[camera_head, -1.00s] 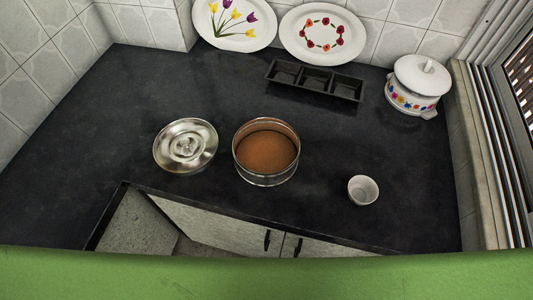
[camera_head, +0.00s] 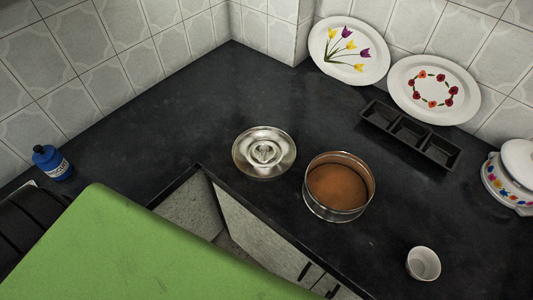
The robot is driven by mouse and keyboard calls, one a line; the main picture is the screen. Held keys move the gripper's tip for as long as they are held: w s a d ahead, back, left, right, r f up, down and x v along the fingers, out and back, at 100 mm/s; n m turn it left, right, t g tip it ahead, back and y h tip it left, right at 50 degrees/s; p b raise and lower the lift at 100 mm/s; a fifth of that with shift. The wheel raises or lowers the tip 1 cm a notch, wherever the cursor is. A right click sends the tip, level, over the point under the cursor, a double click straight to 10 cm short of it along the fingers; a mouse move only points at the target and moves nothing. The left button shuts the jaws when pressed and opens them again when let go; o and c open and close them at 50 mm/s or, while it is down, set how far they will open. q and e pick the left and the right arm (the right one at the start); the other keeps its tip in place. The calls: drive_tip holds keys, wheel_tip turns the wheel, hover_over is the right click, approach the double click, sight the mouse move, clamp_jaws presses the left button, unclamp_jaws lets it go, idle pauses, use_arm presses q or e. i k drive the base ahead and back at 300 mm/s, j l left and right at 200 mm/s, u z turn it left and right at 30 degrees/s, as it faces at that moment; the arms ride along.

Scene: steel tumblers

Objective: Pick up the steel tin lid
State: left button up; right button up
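The steel tin lid (camera_head: 264,152) is a shiny round disc with a raised middle. It lies on the dark countertop near the inner corner of the counter's front edge. The open steel tin (camera_head: 339,187), with brown contents, stands just to its right. The two are close together but apart. Neither of my grippers shows in the head view.
A three-section black tray (camera_head: 411,135) and two decorated plates (camera_head: 349,50), (camera_head: 434,90) are at the back. A white bowl (camera_head: 423,263) and a lidded white pot (camera_head: 513,175) are at right. A blue bottle (camera_head: 51,163) stands far left. The counter (camera_head: 170,120) left of the lid is clear.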

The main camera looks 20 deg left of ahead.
sight(261, 153)
drive_tip(key=k+j+z, duration=0.1)
drive_tip(key=j+z, duration=0.2)
drive_tip(key=k+j+z, duration=0.1)
drive_tip(key=j+z, duration=0.2)
drive_tip(key=k+j+z, duration=0.15)
drive_tip(key=j+z, duration=0.2)
